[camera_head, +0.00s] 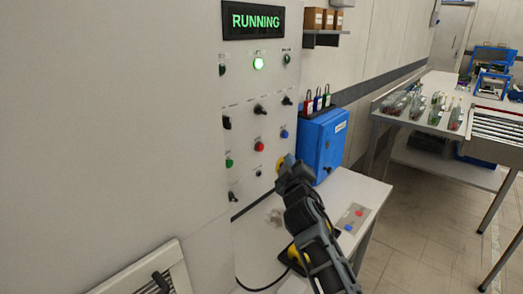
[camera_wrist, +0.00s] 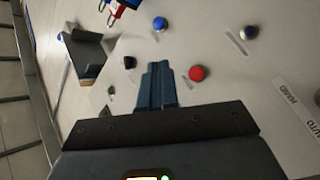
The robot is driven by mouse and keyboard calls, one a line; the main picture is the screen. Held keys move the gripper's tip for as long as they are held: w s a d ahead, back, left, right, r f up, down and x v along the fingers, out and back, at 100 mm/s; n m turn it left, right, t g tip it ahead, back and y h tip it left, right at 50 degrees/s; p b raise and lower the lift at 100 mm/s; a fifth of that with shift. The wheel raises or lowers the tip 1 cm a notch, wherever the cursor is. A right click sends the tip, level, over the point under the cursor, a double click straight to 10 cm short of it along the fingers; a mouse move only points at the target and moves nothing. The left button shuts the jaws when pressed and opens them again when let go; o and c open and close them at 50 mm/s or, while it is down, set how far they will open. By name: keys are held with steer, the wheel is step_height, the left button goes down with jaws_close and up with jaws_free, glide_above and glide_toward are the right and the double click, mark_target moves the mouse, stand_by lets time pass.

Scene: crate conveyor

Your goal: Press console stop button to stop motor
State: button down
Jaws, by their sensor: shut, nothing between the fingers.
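The console panel (camera_head: 240,108) stands upright, with a display (camera_head: 254,20) reading RUNNING in green and a lit green lamp (camera_head: 259,64) below it. A red button (camera_head: 259,146) sits mid-panel, between a green button (camera_head: 228,162) and a blue button (camera_head: 284,134). Its label is too small to read. My gripper (camera_head: 284,163) is shut and empty, lower right of the red button in the head view. In the wrist view, the closed fingertips (camera_wrist: 158,70) point at the panel, just left of the red button (camera_wrist: 198,73). I see no contact.
Black knobs (camera_head: 260,110) surround the buttons. A blue box (camera_head: 322,145) with coloured padlocks (camera_head: 317,103) stands right of the panel. Tables with bottles (camera_head: 436,108) stand further right; the floor between is clear.

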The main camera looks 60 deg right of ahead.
steer(key=w+d+b, duration=0.1)
steer(key=w+b, duration=0.1)
steer(key=w, duration=0.4)
steer(key=shift+w+d+b, duration=0.35)
steer(key=shift+w+b, duration=0.05)
steer(key=shift+w, duration=0.1)
stand_by(1.6)
steer(key=shift+w, duration=0.35)
steer(key=shift+w+d+b, duration=0.2)
steer(key=shift+w+b, duration=0.2)
steer(key=shift+b, duration=0.15)
stand_by(0.6)
steer(key=shift+s, duration=0.15)
steer(key=shift+s+a+p, duration=0.25)
steer(key=shift+s+p, duration=0.1)
steer(key=shift+s, duration=0.3)
steer(key=shift+s, duration=0.15)
steer(key=shift+s+a+p, duration=0.2)
steer(key=shift+s+p, duration=0.1)
steer(key=shift+s, duration=0.45)
steer(key=shift+s+a+p, duration=0.2)
steer(key=shift+s+p, duration=0.15)
steer(key=shift+s, duration=0.45)
steer(key=shift+s+a+p, duration=0.2)
steer(key=shift+s+p, duration=0.1)
steer(key=shift+s, duration=0.45)
